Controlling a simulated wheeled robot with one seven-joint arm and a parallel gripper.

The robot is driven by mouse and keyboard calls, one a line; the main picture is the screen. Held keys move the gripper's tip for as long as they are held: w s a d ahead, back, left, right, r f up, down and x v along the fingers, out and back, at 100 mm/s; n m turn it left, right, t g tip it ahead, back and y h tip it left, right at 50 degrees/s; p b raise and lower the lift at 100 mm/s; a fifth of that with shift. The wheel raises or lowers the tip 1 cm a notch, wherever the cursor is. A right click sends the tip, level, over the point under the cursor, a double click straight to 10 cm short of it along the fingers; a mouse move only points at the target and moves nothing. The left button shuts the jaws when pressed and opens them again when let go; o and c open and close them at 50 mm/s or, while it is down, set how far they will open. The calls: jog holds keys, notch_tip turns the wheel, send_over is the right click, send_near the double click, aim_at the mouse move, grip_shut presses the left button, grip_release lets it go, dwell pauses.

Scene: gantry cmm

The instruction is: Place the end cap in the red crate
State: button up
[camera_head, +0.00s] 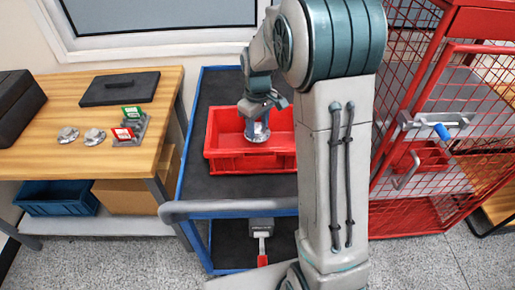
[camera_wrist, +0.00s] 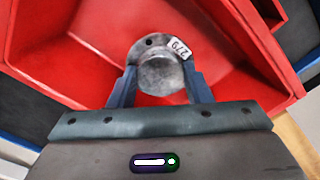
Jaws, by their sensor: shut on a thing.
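My gripper (camera_wrist: 159,88) is shut on a round grey metal end cap (camera_wrist: 158,62) with a white tag marked with a number. In the head view, my gripper (camera_head: 257,130) points down inside the red crate (camera_head: 230,162), near its middle. The red crate stands on the top shelf of a blue-framed cart, and its red floor and walls (camera_wrist: 75,40) surround the cap in the wrist view. I cannot tell whether the cap touches the crate floor.
A wooden table (camera_head: 50,110) at left bears two round metal parts (camera_head: 94,136), a grey fixture with green and red tags (camera_head: 130,128), and dark cases. A red mesh cage (camera_head: 440,130) stands at right. The cart's dark top (camera_head: 215,95) is clear behind the crate.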

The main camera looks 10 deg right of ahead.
notch_tip(320, 180, down, 8)
jog(key=shift+r, duration=0.2)
jog(key=shift+f, duration=0.15)
jog(key=o, duration=1.1)
